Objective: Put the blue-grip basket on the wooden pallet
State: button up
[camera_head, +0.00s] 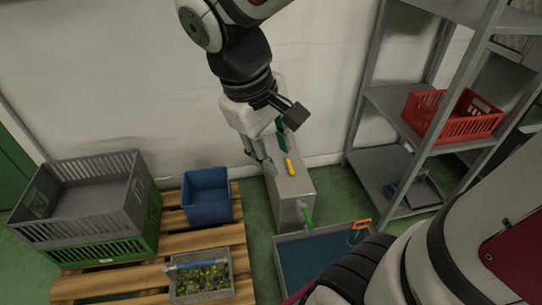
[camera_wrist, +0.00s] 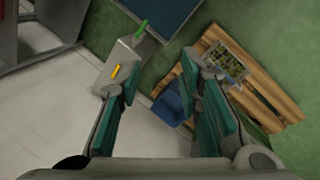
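The blue-grip basket (camera_head: 189,291) is a small grey basket holding green and dark olives, with a blue bar grip (camera_head: 197,264) across its top. It appears to stand upright on the wooden pallet (camera_head: 173,222), at the pallet's front right. The wrist view also shows the basket (camera_wrist: 210,62) on the pallet slats (camera_wrist: 265,85). My gripper (camera_head: 275,133) is up above the grey box to the right of the pallet, apart from the basket. In the wrist view my gripper (camera_wrist: 163,98) has its teal fingers spread, with nothing between them.
A blue tub (camera_head: 207,207) and a grey crate (camera_head: 105,203) stacked on a green crate (camera_head: 130,247) occupy the pallet. A grey box (camera_head: 295,190) with yellow and green handles stands beside it. A blue-floored container (camera_head: 310,262) lies in front. Shelving with a red crate (camera_head: 450,122) stands right.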

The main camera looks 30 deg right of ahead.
jog(key=s+a+r+m+y, duration=0.2)
jog(key=s+a+y, duration=0.1)
jog(key=s, duration=1.2)
jog(key=shift+s+a+m, duration=0.15)
jog(key=shift+a+m, duration=0.05)
jog(key=shift+m, duration=0.2)
jog(key=shift+r, duration=0.1)
